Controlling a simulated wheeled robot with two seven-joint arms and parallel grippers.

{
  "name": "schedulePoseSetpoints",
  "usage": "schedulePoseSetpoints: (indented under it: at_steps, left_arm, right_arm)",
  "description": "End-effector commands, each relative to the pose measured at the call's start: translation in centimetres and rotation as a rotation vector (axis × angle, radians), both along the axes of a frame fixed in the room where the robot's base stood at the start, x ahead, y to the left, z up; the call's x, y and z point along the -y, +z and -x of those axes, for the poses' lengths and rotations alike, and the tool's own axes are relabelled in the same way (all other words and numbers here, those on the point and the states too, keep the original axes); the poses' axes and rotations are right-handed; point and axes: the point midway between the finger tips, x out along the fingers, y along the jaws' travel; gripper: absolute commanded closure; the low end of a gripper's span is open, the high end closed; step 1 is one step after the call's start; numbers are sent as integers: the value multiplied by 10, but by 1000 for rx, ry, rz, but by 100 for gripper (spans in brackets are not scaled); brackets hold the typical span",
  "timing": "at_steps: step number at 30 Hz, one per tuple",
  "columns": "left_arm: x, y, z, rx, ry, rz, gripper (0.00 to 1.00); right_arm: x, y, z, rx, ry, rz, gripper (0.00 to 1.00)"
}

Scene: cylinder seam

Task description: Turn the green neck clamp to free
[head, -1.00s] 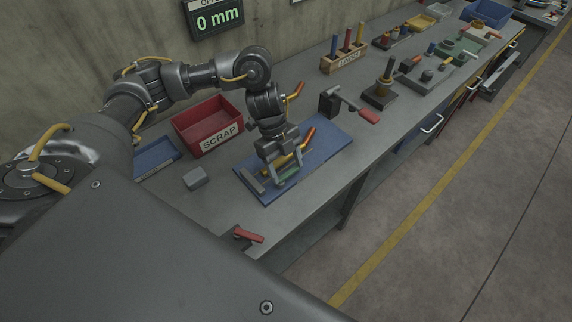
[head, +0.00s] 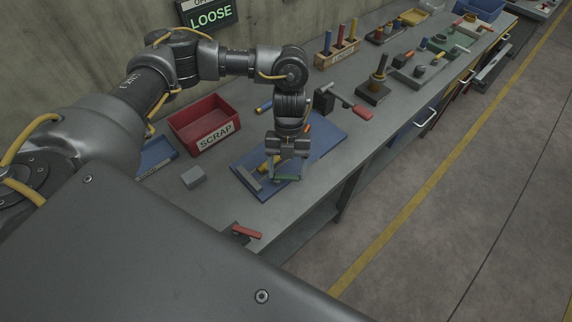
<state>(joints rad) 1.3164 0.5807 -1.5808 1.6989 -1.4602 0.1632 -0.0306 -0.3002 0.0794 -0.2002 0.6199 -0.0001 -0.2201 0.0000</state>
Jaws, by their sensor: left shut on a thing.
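The green neck clamp (head: 287,178) is low on the blue mat (head: 325,148), right below my left gripper. My left gripper (head: 287,170) points down, with its fingers shut on the green neck clamp. The gripper and wrist hide much of the clamp and the parts behind it. A yellow piece (head: 268,166) shows just left of the fingers, and an orange tip (head: 308,129) shows to the right of my wrist. A grey block (head: 247,178) lies at the mat's left end. My right gripper is not in view.
A display (head: 210,15) on the wall reads LOOSE. A red SCRAP bin (head: 190,118) stands behind and left of the mat. A small grey block (head: 193,177) and a red lever (head: 246,232) are nearer.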

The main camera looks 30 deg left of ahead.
Motion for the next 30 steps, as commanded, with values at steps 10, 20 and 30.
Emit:
schedulePoseSetpoints:
  at_steps: [10, 20, 30]
  left_arm:
    - [6, 0, 7, 2, -331, -1, 56]
    - [9, 0, 15, 2, -598, -1, 56]
    - [9, 0, 20, 2, -750, 0, 56]
  right_arm:
    - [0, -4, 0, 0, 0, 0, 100]
    - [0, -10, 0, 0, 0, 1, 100]
    - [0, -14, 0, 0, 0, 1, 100]
